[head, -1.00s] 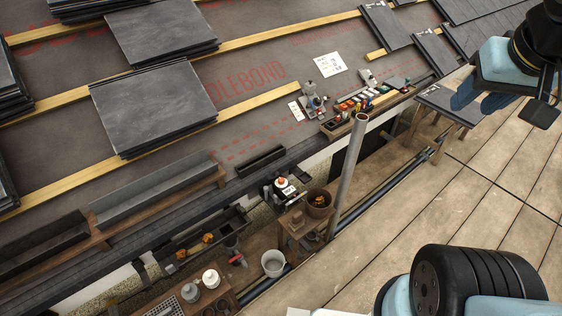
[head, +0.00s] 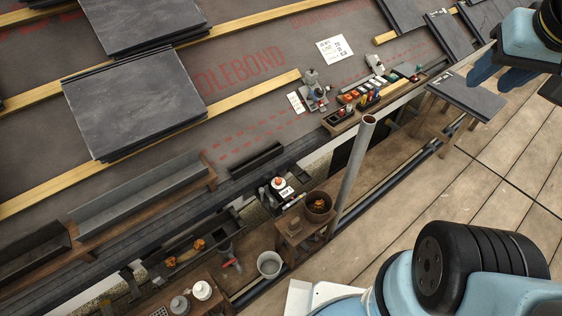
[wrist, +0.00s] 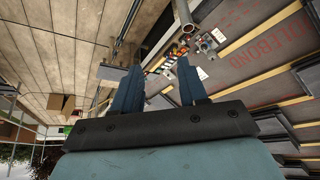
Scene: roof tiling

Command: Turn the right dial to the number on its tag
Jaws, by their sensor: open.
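My gripper (head: 497,80) shows at the upper right of the head view, its blue fingers above the boards and apart from the work things. In the wrist view my gripper (wrist: 158,72) has its two fingers spread with nothing between them. I cannot clearly make out the right dial or the number on its tag. A small grey device (head: 313,88) stands on the roof edge with a white card (head: 296,102) beside it. A dark unit with a white and red top (head: 281,187) sits lower, near the gutter; its markings are too small to read.
An upright grey pole (head: 354,170) stands between the boards and the roof edge. The boards at right are mostly clear.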

